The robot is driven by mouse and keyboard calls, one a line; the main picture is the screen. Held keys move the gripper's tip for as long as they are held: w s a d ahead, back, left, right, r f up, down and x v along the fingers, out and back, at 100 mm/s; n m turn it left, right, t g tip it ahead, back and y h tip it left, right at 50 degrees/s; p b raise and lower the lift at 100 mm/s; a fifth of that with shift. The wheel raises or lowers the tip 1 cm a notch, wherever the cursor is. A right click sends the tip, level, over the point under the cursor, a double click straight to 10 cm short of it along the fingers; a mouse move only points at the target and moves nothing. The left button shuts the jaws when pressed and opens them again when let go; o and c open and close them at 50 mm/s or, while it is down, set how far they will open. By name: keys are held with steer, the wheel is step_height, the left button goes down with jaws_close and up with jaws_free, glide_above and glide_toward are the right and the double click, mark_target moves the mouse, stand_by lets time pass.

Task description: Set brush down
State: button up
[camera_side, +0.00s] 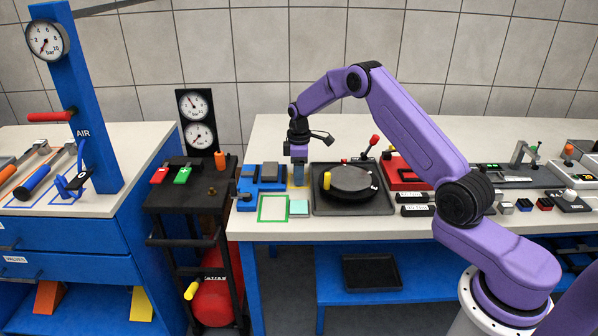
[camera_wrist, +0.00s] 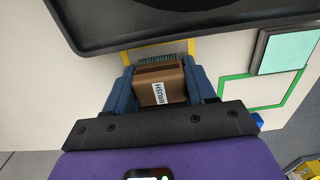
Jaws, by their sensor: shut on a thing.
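The brush (camera_wrist: 160,85) is a brown block with a white BRUSH label and green bristles at its far edge, seen in the wrist view. My gripper (camera_wrist: 161,82) is shut on it, with one blue finger along each side. In the side view my gripper (camera_side: 299,174) points down at the bench, left of the black tray. The fingers hide most of the brush there. A yellow-outlined place (camera_wrist: 188,46) shows just beyond the brush in the wrist view, and beside the fingers in the side view (camera_side: 291,184). I cannot tell whether the brush touches the surface.
The black tray (camera_side: 325,209) with a round dark disc (camera_side: 350,180) stands close right of my gripper. A green-outlined place (camera_side: 273,208) and a teal pad (camera_side: 299,208) lie in front. A red-knobbed lever (camera_side: 374,141) rises behind the disc.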

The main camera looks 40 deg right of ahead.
steer(key=o, duration=1)
steer(key=shift+f, duration=0.1)
step_height(320, 180, up, 12)
steer(key=shift+a+r, duration=0.1)
steer(key=shift+r, duration=0.15)
steer(key=s+a+r+n, duration=0.1)
steer(key=s+a+r, duration=0.2)
steer(key=s+a, duration=0.55)
steer(key=s+a+r+n, duration=0.1)
steer(key=s+a+r, duration=0.2)
steer(key=s+a, duration=0.6)
steer(key=shift+n, duration=0.8)
steer(key=s+f, duration=0.1)
steer(key=s, duration=0.8)
steer(key=s+d, duration=0.1)
steer(key=s, duration=0.8)
steer(key=s+d+f, duration=0.1)
steer(key=s, duration=0.8)
steer(key=shift+s+d+f, duration=0.1)
steer(key=shift+s+f, duration=0.15)
steer(key=shift+f, duration=0.1)
